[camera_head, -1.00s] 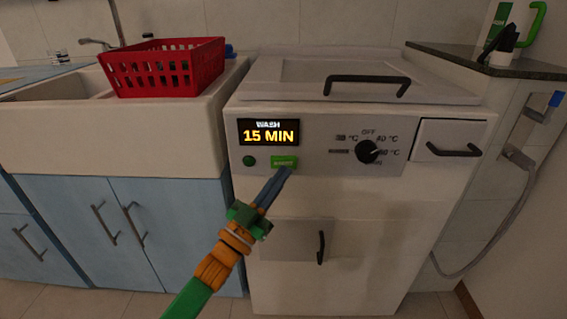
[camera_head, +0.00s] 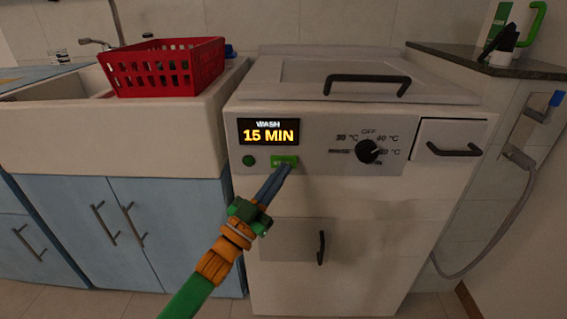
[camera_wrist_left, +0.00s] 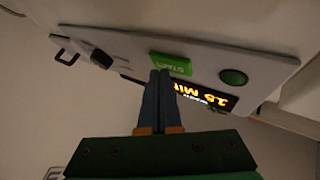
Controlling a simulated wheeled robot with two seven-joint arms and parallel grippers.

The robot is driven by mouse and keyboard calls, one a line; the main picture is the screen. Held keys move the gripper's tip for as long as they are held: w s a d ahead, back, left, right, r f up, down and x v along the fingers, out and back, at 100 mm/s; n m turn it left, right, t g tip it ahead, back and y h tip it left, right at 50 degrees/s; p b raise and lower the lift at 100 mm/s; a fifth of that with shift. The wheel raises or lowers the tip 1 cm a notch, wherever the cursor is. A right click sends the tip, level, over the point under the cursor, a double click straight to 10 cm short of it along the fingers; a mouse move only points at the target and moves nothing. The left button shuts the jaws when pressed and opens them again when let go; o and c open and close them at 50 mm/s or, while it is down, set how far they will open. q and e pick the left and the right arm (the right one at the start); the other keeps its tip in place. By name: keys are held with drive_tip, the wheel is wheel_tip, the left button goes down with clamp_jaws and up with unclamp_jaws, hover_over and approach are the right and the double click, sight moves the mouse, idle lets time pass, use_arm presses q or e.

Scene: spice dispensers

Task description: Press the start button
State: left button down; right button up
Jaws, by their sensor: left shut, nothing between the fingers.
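The start button is a green rectangle on the washing machine's front panel, below the display, partly covered by my fingertips in the head view (camera_head: 281,160). It also shows in the left wrist view (camera_wrist_left: 170,63), with its lettering upside down. My left gripper (camera_head: 287,168) is shut and empty, its fingertips at the lower right of the button. In the left wrist view its fingertips (camera_wrist_left: 160,73) overlap the button's lower edge; I cannot tell if they touch it. The display (camera_head: 268,132) reads "WASH 15 MIN". My right gripper is not in view.
A round green light or button (camera_head: 249,160) lies left of the start button. A black dial (camera_head: 368,152) and a drawer handle (camera_head: 454,150) are to the right. A black lid handle (camera_head: 367,80) is above. A red basket (camera_head: 163,70) stands on the sink at left.

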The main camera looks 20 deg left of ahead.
use_arm(q)
drive_tip(key=shift+w+a, duration=0.1)
drive_tip(key=shift+w, duration=0.2)
idle(0.5)
drive_tip(key=shift+s+d+p, duration=0.25)
drive_tip(key=shift+s+p, duration=0.2)
drive_tip(key=shift+s, duration=0.3)
drive_tip(key=s+p, duration=0.1)
drive_tip(key=s, duration=0.1)
drive_tip(key=s+d+p, duration=0.1)
drive_tip(key=s+p, duration=0.1)
drive_tip(key=shift+s+d, duration=0.2)
drive_tip(key=shift+s, duration=0.2)
idle(0.3)
